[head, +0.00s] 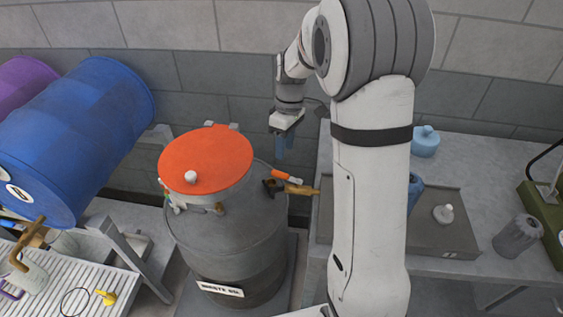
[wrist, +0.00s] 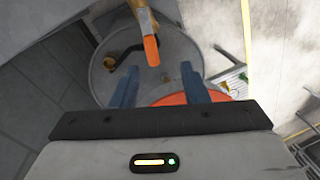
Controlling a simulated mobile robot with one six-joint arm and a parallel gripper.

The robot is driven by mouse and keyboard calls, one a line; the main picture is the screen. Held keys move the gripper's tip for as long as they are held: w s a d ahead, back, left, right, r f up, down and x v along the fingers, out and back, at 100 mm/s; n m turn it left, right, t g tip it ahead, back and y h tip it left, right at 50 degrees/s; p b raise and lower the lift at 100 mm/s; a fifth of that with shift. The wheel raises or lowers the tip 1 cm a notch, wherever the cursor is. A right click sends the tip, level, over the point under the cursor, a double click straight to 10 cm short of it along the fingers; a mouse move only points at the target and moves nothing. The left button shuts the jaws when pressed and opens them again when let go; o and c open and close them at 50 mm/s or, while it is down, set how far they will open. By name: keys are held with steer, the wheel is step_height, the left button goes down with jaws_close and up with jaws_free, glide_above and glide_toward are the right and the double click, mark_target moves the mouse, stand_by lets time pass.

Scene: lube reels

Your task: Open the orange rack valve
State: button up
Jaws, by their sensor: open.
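An orange-handled valve (head: 287,178) with a brass body sits at the right edge of the grey drum's top. In the wrist view its orange handle (wrist: 152,50) shows between and beyond my fingertips, with brass parts behind it. My gripper (head: 281,150) has blue fingers pointing down, above and just behind the valve in the head view. The fingers (wrist: 160,75) are apart with nothing between them, and I see no contact with the handle. A brass tap (head: 27,242) hangs at the front of the blue drum on the left.
The grey waste-oil drum (head: 225,262) carries a round orange lid (head: 206,160) with a white knob. A blue drum (head: 85,130) and a purple drum (head: 22,85) lie at left. A bench with a grey tray (head: 450,228) stands at right. A brick wall is behind.

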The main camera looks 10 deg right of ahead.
mark_target(287, 177)
steer(key=shift+n, duration=0.5)
steer(key=f, duration=0.3)
steer(key=f+p, duration=0.1)
steer(key=f, duration=0.6)
steer(key=shift+w+a+p, duration=0.3)
steer(key=shift+a+p, duration=0.05)
steer(key=shift+p, duration=0.05)
steer(key=shift+c, duration=0.2)
jaws_close()
steer(key=shift+f, duration=0.1)
